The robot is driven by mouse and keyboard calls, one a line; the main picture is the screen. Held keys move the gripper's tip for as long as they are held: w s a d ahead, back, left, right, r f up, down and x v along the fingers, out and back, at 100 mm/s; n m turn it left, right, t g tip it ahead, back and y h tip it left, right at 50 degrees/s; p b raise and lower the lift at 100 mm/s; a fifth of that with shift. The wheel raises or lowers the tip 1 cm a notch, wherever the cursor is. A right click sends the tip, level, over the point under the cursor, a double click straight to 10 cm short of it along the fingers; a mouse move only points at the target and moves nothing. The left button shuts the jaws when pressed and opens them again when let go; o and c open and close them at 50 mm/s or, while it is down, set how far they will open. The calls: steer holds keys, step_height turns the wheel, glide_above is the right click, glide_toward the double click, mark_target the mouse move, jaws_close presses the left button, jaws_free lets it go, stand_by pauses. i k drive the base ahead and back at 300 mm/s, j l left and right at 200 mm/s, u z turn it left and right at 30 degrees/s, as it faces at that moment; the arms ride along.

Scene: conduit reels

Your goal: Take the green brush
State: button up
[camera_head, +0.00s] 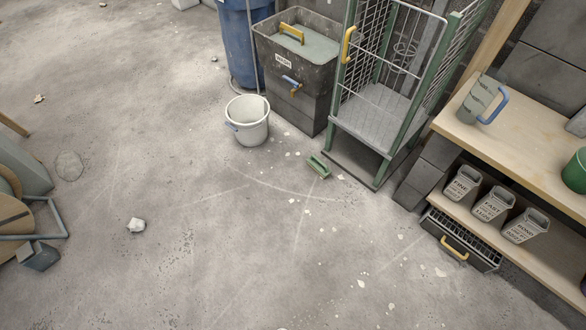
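A small green brush (319,165) lies on the concrete floor in the head view, a little right of the picture's middle. It lies just in front of the green-framed wire cage and to the right of the white bucket, apart from both. Pale chips are scattered on the floor around it. My gripper is not in view.
A white bucket (247,120), a dark wash bin (305,107) and a wire cage trolley (358,165) stand behind the brush. A wooden shelf (510,137) with labelled containers stands at right. A reel (14,225) stands at far left. The floor (220,240) in front is mostly clear.

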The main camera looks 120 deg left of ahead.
mark_target(320, 167)
steer(key=u, duration=3.9)
steer(key=i+j+u, duration=0.1)
steer(key=i+j+z, duration=0.1)
steer(key=i+j, duration=0.15)
steer(key=i+j+z, duration=0.25)
steer(key=i+j, duration=0.25)
steer(key=i+j+z, duration=0.15)
steer(key=j, duration=0.3)
steer(key=i+j+z, duration=0.1)
steer(key=i+j, duration=0.2)
steer(key=i+j+z, duration=0.15)
steer(key=j, duration=0.25)
steer(key=i+j+z, duration=0.1)
steer(key=j, duration=0.3)
steer(key=i, duration=0.1)
